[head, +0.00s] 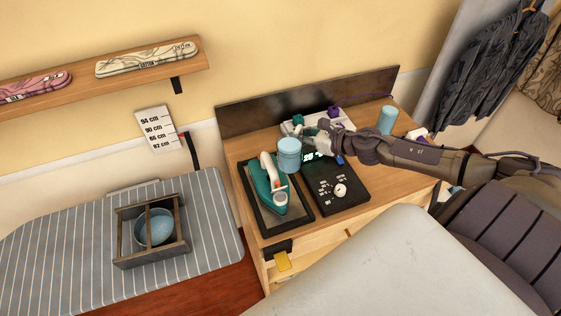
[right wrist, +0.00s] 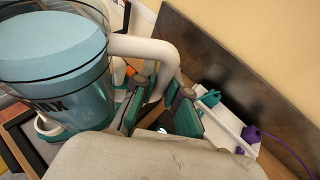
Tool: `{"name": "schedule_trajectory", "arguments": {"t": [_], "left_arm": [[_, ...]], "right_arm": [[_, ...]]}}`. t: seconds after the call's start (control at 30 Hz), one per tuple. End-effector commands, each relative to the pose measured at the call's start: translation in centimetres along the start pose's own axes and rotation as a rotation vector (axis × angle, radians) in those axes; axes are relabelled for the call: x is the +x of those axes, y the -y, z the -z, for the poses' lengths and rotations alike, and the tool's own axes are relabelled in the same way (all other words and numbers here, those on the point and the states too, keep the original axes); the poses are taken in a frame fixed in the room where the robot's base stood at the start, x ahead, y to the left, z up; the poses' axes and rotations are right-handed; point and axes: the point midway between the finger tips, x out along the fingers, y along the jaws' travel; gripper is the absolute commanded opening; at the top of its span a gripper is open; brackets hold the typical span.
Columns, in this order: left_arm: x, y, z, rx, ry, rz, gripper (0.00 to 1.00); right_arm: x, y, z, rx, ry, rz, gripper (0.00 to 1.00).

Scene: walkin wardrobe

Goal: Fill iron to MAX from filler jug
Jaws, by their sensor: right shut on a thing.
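The filler jug (head: 288,155) is light blue with a white handle and hangs near the upper right end of the iron. In the right wrist view the jug (right wrist: 55,62) is large, with a dark MAX mark and blue liquid inside. My right gripper (head: 312,137) is shut on its white handle, seen between the teal-lined fingers in the right wrist view (right wrist: 157,98). The teal iron (head: 262,188) with a white handle sits on a dark-framed tray (head: 296,221) on the dresser. The iron's water level cannot be made out. My left gripper is out of view.
A black panel (head: 336,188) with a white knob lies right of the tray. A white strip (head: 297,128) with teal and purple plugs is behind. A blue cylinder (head: 386,120) stands at right. A wooden crate (head: 152,257) holding a blue bowl rests on the striped ironing board (head: 60,250).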

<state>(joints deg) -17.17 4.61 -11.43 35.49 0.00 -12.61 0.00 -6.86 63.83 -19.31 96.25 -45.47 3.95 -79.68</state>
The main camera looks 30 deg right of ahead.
Motion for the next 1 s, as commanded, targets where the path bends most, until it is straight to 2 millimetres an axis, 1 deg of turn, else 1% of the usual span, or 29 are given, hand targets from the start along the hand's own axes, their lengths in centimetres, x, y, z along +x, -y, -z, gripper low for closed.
{"name": "schedule_trajectory", "arguments": {"t": [0.03, 0.2, 0.33, 0.47, 1.0], "left_arm": [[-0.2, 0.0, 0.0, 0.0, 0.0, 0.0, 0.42], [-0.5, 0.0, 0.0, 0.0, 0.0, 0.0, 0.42], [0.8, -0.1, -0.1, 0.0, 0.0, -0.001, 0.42], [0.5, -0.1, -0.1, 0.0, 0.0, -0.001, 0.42], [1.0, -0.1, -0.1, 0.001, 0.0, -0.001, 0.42]], "right_arm": [[-0.1, 0.1, -0.5, -0.018, 0.006, 0.008, 0.0], [-0.5, 0.3, -1.4, -0.096, 0.022, 0.04, 0.0], [-0.2, 0.3, -0.6, -0.153, 0.033, 0.063, 0.0], [-0.3, 0.4, -1.1, -0.168, 0.038, 0.071, 0.0], [-0.2, 0.3, -0.8, -0.196, 0.043, 0.082, 0.0]]}}
